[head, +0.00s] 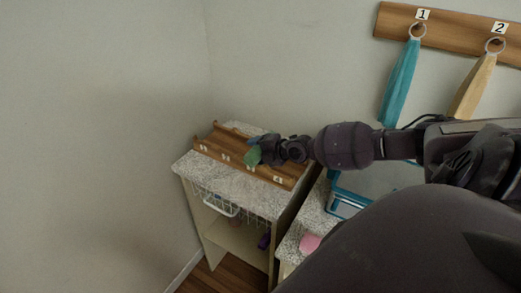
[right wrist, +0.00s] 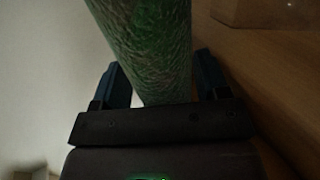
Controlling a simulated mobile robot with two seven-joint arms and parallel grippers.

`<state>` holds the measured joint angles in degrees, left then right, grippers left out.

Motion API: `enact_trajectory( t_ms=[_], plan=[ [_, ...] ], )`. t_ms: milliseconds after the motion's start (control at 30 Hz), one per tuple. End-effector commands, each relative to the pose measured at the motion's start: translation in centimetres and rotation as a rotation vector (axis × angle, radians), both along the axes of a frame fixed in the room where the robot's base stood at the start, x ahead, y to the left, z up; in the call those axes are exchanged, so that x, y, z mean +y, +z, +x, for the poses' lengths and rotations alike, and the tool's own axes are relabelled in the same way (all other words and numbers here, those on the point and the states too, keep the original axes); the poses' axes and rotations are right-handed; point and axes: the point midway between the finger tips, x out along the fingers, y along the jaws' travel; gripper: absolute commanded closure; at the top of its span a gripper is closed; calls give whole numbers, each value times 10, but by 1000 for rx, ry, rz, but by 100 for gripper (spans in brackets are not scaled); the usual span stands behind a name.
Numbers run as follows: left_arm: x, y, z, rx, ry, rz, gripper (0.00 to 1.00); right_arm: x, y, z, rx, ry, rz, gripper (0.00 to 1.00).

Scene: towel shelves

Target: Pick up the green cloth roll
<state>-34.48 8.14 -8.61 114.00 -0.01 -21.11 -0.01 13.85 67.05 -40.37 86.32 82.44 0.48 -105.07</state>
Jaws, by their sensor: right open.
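The green cloth roll (head: 253,156) shows in the head view at the wooden rack (head: 222,142) on top of the small cabinet, partly hidden by my right gripper (head: 262,151). In the right wrist view the green roll (right wrist: 150,45) fills the upper middle and its lower end lies between the two blue fingers. My right gripper (right wrist: 160,85) is open, with one finger on each side of the roll. A narrow gap shows at the left finger; contact at the right one is hard to tell. My left gripper is not in view.
The wooden rack has several white labels and stands on the speckled top (head: 190,165) of the cabinet. A wire basket (head: 220,205) hangs below. A teal-framed rack (head: 345,203) and a pink item (head: 309,243) are to the right. Towels (head: 400,80) hang from wall hooks.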

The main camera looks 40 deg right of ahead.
Motion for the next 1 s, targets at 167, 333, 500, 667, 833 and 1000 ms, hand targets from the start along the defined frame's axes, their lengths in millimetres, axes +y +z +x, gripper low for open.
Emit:
enact_trajectory(
  t_ms=[167, 333, 500, 667, 833, 1000],
  plan=[
    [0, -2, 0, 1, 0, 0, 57, 1, -1, 3, 0, 0, 0, 32],
    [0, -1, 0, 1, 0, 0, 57, 1, -1, 3, 0, 0, 0, 38],
    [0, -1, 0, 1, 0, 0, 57, 1, -1, 3, 0, 0, 0, 64],
    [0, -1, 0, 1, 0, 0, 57, 1, -1, 3, 0, 0, 0, 69],
    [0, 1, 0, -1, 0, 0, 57, 1, 2, 3, -1, 0, -1, 69],
    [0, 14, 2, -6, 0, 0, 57, 1, 17, 3, -2, 0, 1, 69]
  ],
)
